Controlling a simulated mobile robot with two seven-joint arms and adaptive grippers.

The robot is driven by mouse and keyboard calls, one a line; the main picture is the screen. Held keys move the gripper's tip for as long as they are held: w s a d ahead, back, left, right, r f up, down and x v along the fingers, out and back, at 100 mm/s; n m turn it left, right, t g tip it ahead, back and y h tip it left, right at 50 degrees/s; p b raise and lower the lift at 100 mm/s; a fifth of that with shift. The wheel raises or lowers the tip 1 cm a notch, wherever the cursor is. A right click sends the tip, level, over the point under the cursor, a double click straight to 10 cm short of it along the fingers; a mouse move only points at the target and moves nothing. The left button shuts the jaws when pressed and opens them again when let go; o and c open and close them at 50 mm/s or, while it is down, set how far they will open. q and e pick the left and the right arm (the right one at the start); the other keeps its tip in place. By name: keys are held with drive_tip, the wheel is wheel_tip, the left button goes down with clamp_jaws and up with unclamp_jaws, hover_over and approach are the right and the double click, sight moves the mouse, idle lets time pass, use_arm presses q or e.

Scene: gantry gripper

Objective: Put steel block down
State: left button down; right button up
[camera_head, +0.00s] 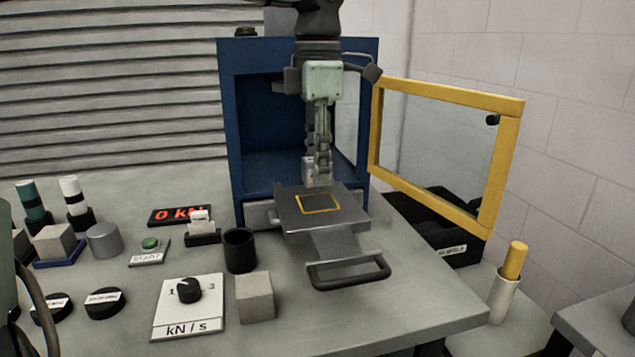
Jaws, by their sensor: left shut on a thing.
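My left gripper (318,158) hangs down from the top of the view, in front of the blue press frame (229,120). It is shut on a small light grey steel block (321,178), partly hidden by the fingers. The block is just above or at the back of the pulled-out plate (348,213); I cannot tell whether it touches. The plate has a yellow-outlined dark square (319,203), bare, in front of the block. My right gripper is not in view.
The yellow-framed door (451,92) stands open at right. A drawer handle (350,278) juts forward. A grey cube (255,297), dark cup (240,250) and dial panel (188,308) stand left of the plate. A "0 kN" display (180,214) is behind them. The front right bench is clear.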

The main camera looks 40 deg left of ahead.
use_arm(q)
wheel_tip(320, 180, down, 3)
drive_tip(key=shift+f, duration=0.2)
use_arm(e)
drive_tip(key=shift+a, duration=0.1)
use_arm(q)
drive_tip(key=shift+f, duration=0.15)
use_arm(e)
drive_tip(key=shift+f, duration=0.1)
use_arm(q)
drive_tip(key=c, duration=1.4)
unclamp_jaws()
drive_tip(key=shift+o, duration=1.1)
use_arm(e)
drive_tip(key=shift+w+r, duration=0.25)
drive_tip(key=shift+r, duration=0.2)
use_arm(q)
drive_tip(key=shift+r, duration=0.45)
wheel_tip(320, 180, up, 11)
drive_tip(key=shift+r, duration=0.2)
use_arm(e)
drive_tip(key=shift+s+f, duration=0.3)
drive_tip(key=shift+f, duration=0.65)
